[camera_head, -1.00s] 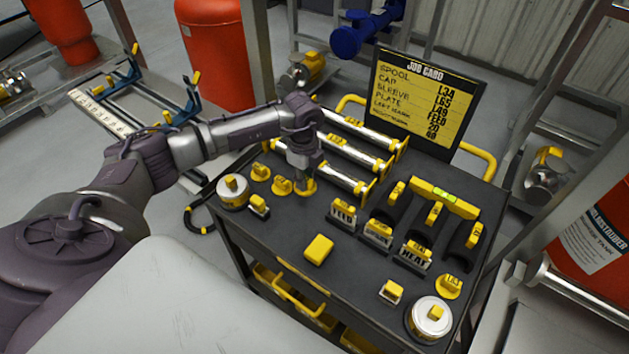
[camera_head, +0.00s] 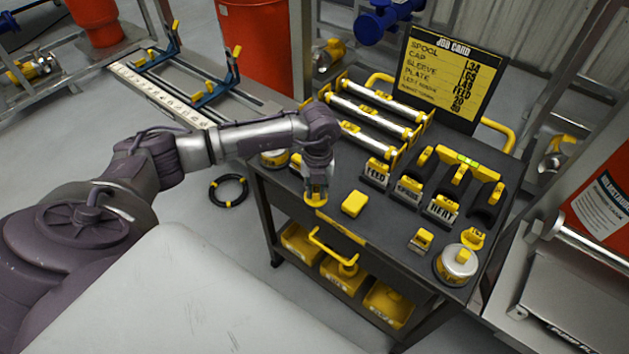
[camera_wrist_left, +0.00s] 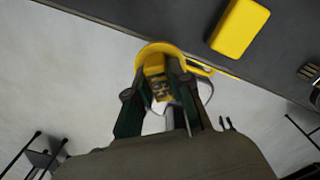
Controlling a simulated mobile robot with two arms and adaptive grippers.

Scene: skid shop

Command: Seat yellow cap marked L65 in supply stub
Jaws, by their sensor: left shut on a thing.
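My left gripper (camera_head: 316,190) is shut on a yellow cap (camera_head: 315,201) near the front left edge of the dark cart top (camera_head: 385,227). In the left wrist view, the cap (camera_wrist_left: 160,50) is a round yellow disc with a raised tab between the fingers of the left gripper (camera_wrist_left: 160,84). Dark lettering shows on the tab, but I cannot read it surely. Beyond the cap lie the cart edge and pale floor. The job card (camera_head: 455,75) lists a cap, apparently L65. I cannot make out which pipe end is the supply stub. My right gripper is out of view.
A yellow block (camera_head: 354,203) lies on the cart beside the gripper. Labelled holders (camera_head: 376,172), silver spools (camera_head: 368,120) and a round tin (camera_head: 457,263) stand around it. A rail frame with blue clamps (camera_head: 217,90) is at back left.

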